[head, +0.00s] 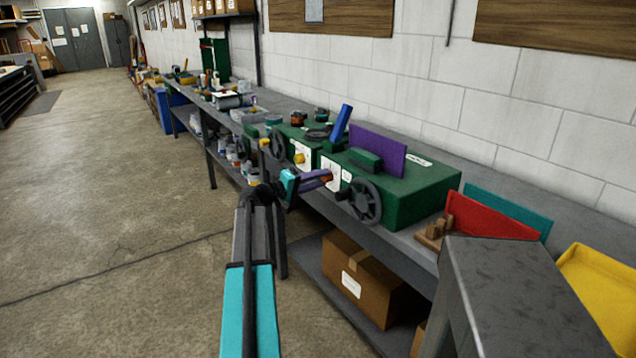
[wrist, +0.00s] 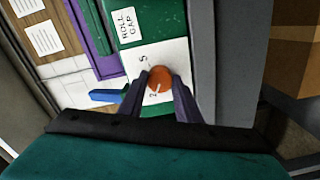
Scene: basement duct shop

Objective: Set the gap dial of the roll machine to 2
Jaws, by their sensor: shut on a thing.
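The roll machine (head: 420,195) is a green box on the bench with a black handwheel (head: 365,202) on its front. Its gap dial is an orange knob (wrist: 159,79) on a white plate (wrist: 172,52), below a ROLL GAP label (wrist: 125,23) in the wrist view. A 5 and what looks like a 2 show beside the knob; a pale mark lies on its lower edge, but I cannot clearly read its setting. My gripper (head: 326,178) has its purple fingers shut on the knob, one on each side. The fingers hide part of the plate.
A second green machine with a yellow knob (head: 300,158) stands to the left. A cardboard box (head: 365,280) sits on the lower shelf. The floor left is clear.

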